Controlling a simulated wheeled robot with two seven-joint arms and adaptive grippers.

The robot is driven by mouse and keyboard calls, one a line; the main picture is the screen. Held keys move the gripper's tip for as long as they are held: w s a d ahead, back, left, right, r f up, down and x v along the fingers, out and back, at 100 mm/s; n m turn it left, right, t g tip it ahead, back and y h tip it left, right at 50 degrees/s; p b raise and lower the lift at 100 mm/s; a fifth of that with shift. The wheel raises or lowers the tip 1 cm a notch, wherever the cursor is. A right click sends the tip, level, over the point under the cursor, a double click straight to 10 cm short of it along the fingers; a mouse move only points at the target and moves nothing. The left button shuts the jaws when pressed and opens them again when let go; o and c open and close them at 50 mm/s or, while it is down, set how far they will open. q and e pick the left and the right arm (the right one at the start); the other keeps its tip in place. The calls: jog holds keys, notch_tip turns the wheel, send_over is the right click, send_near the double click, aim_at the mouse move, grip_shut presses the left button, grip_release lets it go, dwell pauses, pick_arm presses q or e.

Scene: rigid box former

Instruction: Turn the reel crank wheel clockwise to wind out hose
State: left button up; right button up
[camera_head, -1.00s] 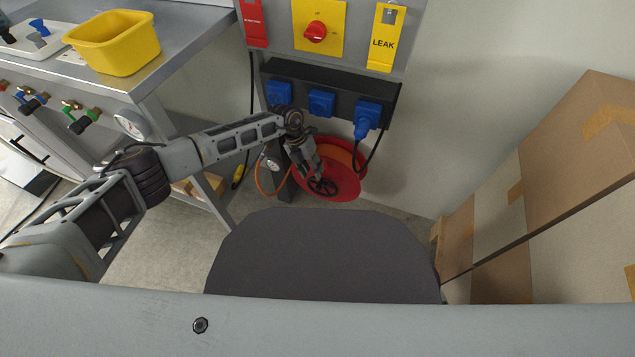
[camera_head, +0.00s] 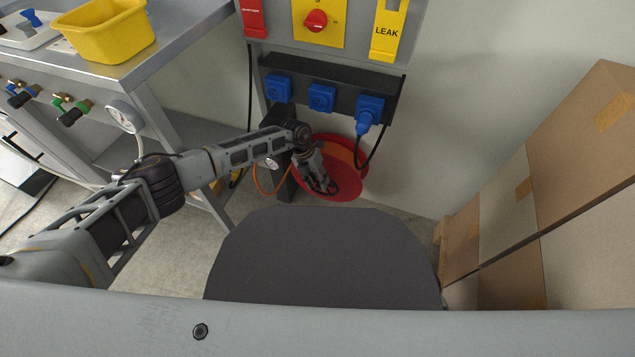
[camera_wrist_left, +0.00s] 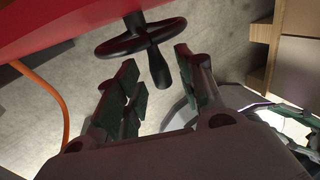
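The red hose reel (camera_head: 347,179) is low by the wall, below the socket panel. Its black crank wheel (camera_wrist_left: 112,46) shows in the left wrist view with a handle (camera_wrist_left: 158,68) pointing towards me. My left gripper (camera_wrist_left: 157,62) is open there, with a fingertip on either side of the handle's end and gaps visible. In the head view my left gripper (camera_head: 328,188) is in front of the reel and hides most of the wheel.
An orange hose (camera_head: 262,184) hangs left of the reel. A blue plug (camera_head: 365,123) and its black cable hang just above it. A steel bench (camera_head: 180,30) with a yellow bin (camera_head: 108,32) stands left. Cardboard boxes (camera_head: 580,150) are stacked right.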

pick_arm(q)
jog(key=shift+f, duration=0.15)
jog(key=shift+c, duration=0.3)
grip_shut()
jog(key=shift+d, duration=0.2)
jog(key=shift+s+d+y+p, duration=0.1)
jog(key=shift+d+y+p, duration=0.1)
jog(key=shift+y+p, duration=0.35)
jog(key=shift+s+d+t+y+p, duration=0.1)
jog(key=shift+d+t+y+p, duration=0.3)
jog(key=shift+p, duration=0.4)
jog(key=shift+s+d+f+t+y+b, duration=0.15)
jog(key=shift+d+t+y, duration=0.1)
jog(key=shift+d+y, duration=0.4)
jog(key=shift+s+d+f+t+y+b, duration=0.15)
jog(key=shift+d+y, duration=0.25)
jog(key=shift+y, duration=0.45)
jog(key=shift+s+d+f+t+y+b, duration=0.1)
jog(key=shift+s+d+f+t+y, duration=0.15)
jog(key=shift+d+y, duration=0.4)
